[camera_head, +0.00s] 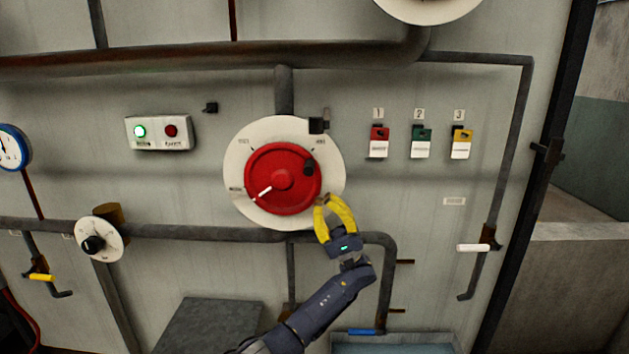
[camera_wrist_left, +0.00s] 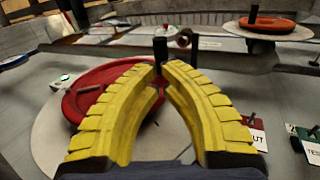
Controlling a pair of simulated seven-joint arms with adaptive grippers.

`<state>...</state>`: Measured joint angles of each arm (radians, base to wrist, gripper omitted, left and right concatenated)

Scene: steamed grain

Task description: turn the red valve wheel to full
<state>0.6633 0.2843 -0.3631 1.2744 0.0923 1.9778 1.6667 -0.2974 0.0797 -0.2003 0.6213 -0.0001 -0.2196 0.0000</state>
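The red valve wheel (camera_head: 270,192) sits on a round white dial plate (camera_head: 236,165) on the wall. Its white pointer (camera_head: 264,190) points to the lower left, near a small label too blurred to read. A black knob (camera_head: 308,168) stands out from the wheel's upper right. In the left wrist view the red wheel (camera_wrist_left: 85,95) is partly hidden behind the fingers, and the black knob (camera_wrist_left: 160,49) shows just beyond the fingertips. My left gripper (camera_head: 327,200) has its yellow fingers apart, at the dial's lower right, below the knob. It appears empty. My right gripper is not in view.
Pipes (camera_head: 190,232) run above and below. A smaller dial (camera_head: 110,240) sits lower left, and a grey box (camera_head: 210,325) stands below.

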